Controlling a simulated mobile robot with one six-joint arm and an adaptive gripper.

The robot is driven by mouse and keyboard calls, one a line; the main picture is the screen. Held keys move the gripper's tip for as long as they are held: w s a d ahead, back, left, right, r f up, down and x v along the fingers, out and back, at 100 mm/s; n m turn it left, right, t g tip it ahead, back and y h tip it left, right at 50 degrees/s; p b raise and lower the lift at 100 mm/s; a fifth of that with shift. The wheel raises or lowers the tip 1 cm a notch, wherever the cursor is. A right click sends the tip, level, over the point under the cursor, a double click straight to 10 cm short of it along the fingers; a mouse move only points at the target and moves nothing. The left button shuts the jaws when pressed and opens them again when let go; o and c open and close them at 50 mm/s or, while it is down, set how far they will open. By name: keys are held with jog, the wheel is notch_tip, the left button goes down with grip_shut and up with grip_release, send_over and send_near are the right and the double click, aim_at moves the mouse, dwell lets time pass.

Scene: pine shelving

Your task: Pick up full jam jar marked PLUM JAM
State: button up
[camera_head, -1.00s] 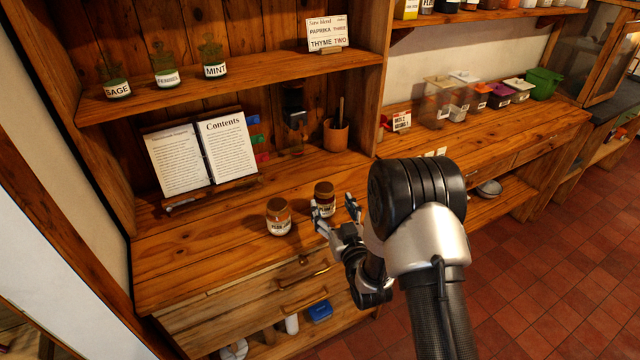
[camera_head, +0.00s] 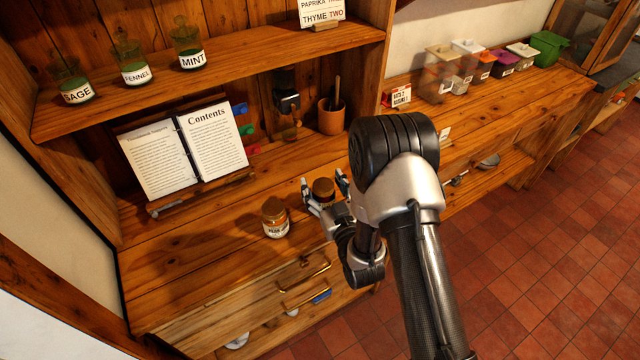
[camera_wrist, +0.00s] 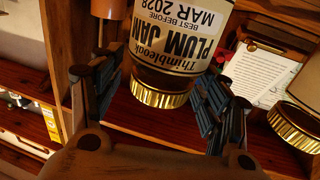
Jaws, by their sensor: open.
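A dark-filled jam jar (camera_head: 323,191) with a brown lid stands on the wooden counter. In the wrist view, which looks upside down, this jar (camera_wrist: 170,60) shows a gold-edged lid and a label reading PLUM JAM, BEST BEFORE MAR 2028. My gripper (camera_head: 323,187) is open, with one finger on each side of this jar. In the wrist view the fingers of my gripper (camera_wrist: 155,100) flank the lid end, with a gap visible on the right. A second jar (camera_head: 274,218), paler near its top, stands just left; its label is too small to read surely.
An open book (camera_head: 185,155) on a wooden stand is behind left. A brown pot (camera_head: 331,117) stands at the back. Labelled spice jars (camera_head: 134,65) are on the shelf above. Lidded containers (camera_head: 470,65) line the counter at right. Bare counter (camera_head: 200,245) lies left of the jars.

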jog(key=shift+s, duration=0.15)
jog(key=c, duration=1.3)
jog(key=shift+r, duration=0.2)
jog(key=shift+c, duration=1.2)
